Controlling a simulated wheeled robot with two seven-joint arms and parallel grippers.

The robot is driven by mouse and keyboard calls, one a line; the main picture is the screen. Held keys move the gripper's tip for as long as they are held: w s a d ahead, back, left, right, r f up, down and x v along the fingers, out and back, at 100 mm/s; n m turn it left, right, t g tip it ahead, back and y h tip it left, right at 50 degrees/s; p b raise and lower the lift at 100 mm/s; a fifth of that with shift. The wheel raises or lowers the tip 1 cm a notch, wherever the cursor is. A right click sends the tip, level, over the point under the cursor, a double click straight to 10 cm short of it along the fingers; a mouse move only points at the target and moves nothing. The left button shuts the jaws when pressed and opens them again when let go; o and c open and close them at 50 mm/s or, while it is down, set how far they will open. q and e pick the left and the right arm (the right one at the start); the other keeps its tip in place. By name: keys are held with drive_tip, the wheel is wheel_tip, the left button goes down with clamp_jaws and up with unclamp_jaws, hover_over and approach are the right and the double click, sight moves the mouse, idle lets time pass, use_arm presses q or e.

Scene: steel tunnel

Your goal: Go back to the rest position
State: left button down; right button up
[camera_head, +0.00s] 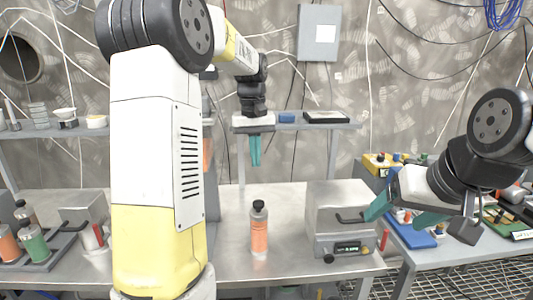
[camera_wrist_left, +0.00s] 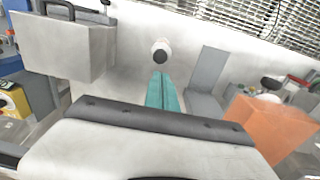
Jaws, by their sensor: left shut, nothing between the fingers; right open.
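An orange bottle with a black cap (camera_head: 259,230) stands upright on the table (camera_head: 228,262), below and apart from the left gripper.
A grey metal box with a handle (camera_head: 338,220) stands on the table right of the bottle. A tray (camera_head: 50,254) with several bottles is at the left. A shelf (camera_head: 345,127) runs along the back wall. A blue tray (camera_head: 410,234) lies on the right-hand table.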

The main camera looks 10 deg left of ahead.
use_arm(q)
drive_tip(key=s+d+r+m+t+h, duration=0.1)
drive_tip(key=s+r+m+t, duration=0.3)
drive_tip(key=s, duration=0.8)
drive_tip(key=s+d+f+t, duration=0.2)
drive_tip(key=s, duration=1)
drive_tip(key=shift+d+h, duration=0.3)
drive_tip(key=shift+h, duration=0.1)
